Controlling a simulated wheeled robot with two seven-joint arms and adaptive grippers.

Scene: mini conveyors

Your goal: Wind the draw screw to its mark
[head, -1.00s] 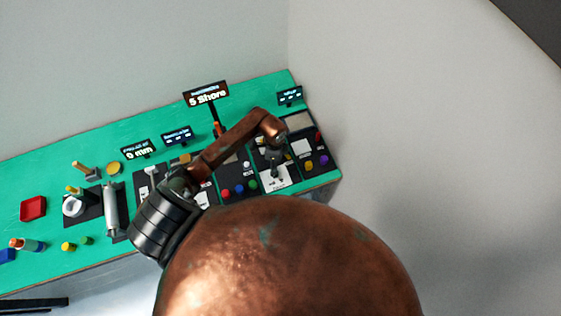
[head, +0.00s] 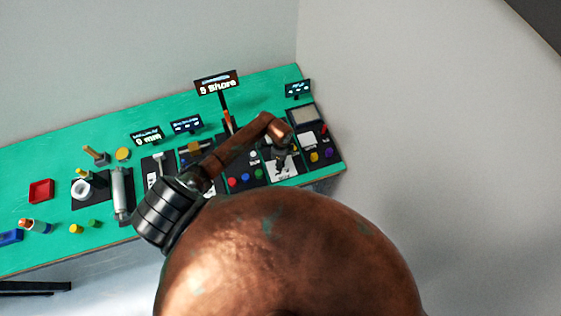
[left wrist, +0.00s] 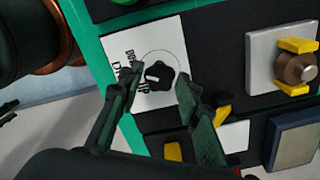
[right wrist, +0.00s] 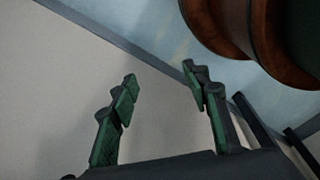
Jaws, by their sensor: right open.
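The draw screw appears as a black knob (left wrist: 158,74) with a white pointer mark, on a white plate (left wrist: 147,42) with a printed circle and partly hidden lettering. My left gripper (left wrist: 152,80) is open, one finger on each side of the knob with a visible gap to each. In the head view the white plate (head: 285,171) lies near the bench's right end, with my left gripper (head: 281,160) over it; its fingers are too small to judge there. My right gripper (right wrist: 160,80) is open and empty in the right wrist view, away from the bench.
The green bench (head: 70,145) carries several black panels with buttons and small display signs, such as the tall sign (head: 217,84). A red tray (head: 41,191) is at the left. In the left wrist view a round knob with yellow jaws (left wrist: 296,68) stands beside the plate.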

